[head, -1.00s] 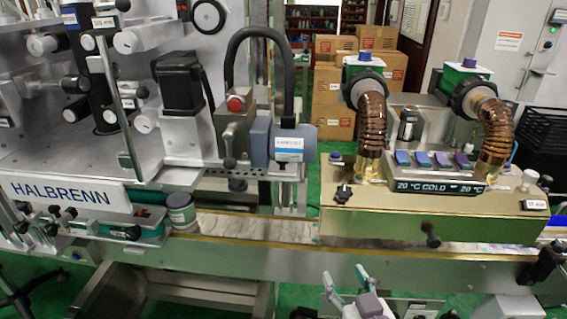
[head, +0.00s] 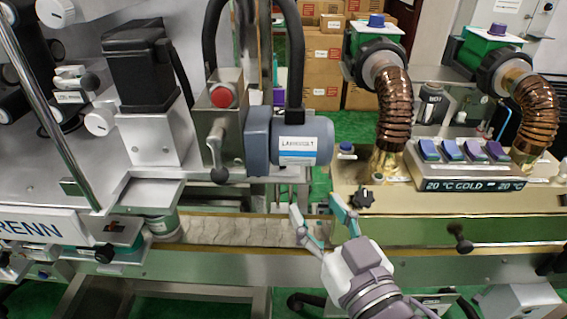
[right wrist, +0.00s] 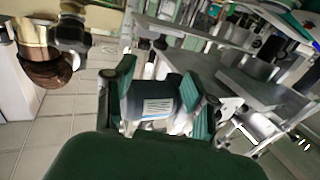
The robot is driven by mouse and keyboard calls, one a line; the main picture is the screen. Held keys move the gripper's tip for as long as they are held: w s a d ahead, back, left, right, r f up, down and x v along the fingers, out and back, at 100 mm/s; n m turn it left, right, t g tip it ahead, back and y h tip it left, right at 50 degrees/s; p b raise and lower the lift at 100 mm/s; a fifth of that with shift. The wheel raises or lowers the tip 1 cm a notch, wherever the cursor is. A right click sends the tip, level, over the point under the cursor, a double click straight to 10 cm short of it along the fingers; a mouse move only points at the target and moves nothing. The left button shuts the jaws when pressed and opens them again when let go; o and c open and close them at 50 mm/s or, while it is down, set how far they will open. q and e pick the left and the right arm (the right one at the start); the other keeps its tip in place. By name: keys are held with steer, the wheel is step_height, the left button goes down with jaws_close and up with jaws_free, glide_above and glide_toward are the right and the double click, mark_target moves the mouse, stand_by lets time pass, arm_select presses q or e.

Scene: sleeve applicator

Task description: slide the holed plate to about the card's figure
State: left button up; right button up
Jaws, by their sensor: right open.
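My right gripper (head: 316,207) is open and empty in the head view. Its fingers point up and away, in front of the conveyor, just below and right of the blue-grey motor (head: 300,148). In the right wrist view its two green-padded fingers (right wrist: 160,98) stand apart, with the labelled motor (right wrist: 158,108) showing between them. I cannot make out the holed plate for certain. A small white card (head: 70,97) is on the left part of the machine, its figure too small to read. My left gripper is not in view.
A conveyor (head: 235,230) with a pale belt runs across the front. A red button box (head: 222,97) with a lever stands left of the motor. A gold heat tunnel (head: 350,185) with two copper hoses stands right of my gripper. Cardboard boxes (head: 322,75) are stacked behind.

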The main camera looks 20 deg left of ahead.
mark_target(287, 178)
steer(key=b+x, duration=0.1)
steer(key=x, duration=1.1)
steer(key=shift+w+a, duration=0.1)
steer(key=shift+a, duration=0.2)
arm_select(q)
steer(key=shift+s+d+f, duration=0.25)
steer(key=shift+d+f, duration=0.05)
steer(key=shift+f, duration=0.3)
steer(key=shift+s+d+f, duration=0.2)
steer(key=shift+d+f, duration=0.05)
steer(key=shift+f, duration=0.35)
arm_select(e)
steer(key=shift+a, duration=0.1)
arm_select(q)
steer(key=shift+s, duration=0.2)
arm_select(e)
steer(key=shift+c, duration=0.4)
jaws_close()
